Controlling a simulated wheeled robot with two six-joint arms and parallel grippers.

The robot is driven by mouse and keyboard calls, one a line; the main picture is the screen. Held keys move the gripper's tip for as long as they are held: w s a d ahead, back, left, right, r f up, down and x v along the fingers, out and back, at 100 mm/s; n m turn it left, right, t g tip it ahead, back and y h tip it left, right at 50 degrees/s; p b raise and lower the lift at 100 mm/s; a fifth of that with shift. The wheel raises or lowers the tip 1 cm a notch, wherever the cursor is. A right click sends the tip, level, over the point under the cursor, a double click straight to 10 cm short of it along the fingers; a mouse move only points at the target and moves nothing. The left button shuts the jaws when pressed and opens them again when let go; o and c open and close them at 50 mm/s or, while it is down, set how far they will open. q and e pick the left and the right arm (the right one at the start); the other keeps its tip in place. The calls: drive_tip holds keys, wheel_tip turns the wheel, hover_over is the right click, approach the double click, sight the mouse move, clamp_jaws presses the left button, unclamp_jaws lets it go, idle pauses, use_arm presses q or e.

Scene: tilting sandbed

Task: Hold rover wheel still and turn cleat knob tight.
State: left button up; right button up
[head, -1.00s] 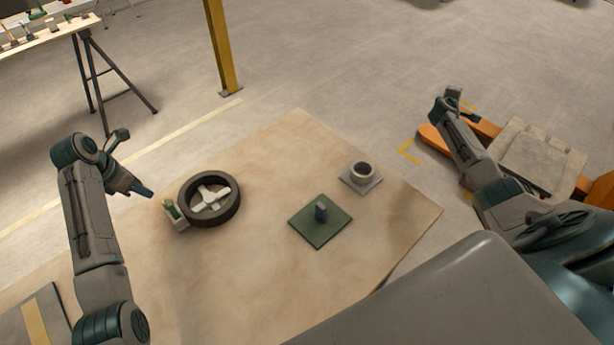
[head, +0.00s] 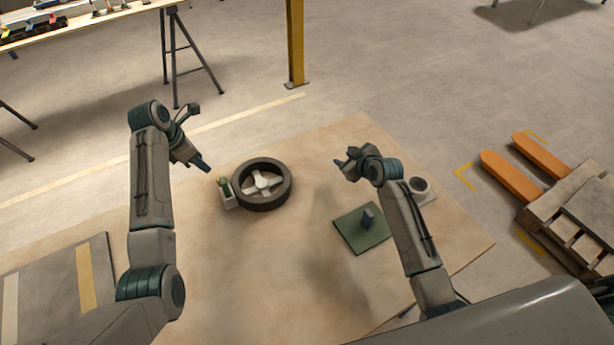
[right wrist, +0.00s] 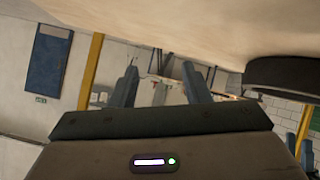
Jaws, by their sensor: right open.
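The rover wheel (head: 262,203), a dark tyre with a pale spoked hub, lies flat on the sand-coloured bed. Its dark rim also shows at the right edge of the right wrist view (right wrist: 290,75).
A small pale holder with green pieces (head: 227,196) sits against the wheel's left side. Bare bed (head: 290,260) lies in front of the wheel. An orange pallet truck (head: 545,157) stands beyond it.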

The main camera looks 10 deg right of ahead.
drive_tip(key=s+a+r+y, duration=0.2)
drive_tip(key=a+r+y, duration=0.1)
drive_tip(key=a, duration=0.5)
drive_tip(key=y, duration=0.1)
approach(282, 167)
drive_tip(key=shift+s+d+r+m, duration=0.35)
drive_tip(key=shift+s+d+m, duration=0.05)
drive_tip(key=shift+s+d, duration=0.1)
drive_tip(key=shift+w+a+f, duration=0.1)
drive_tip(key=shift+a+f, duration=0.05)
drive_tip(key=shift+a, duration=0.05)
drive_tip(key=x, duration=1)
drive_tip(key=shift+w+a, duration=0.15)
drive_tip(key=shift+w, duration=0.05)
clamp_jaws()
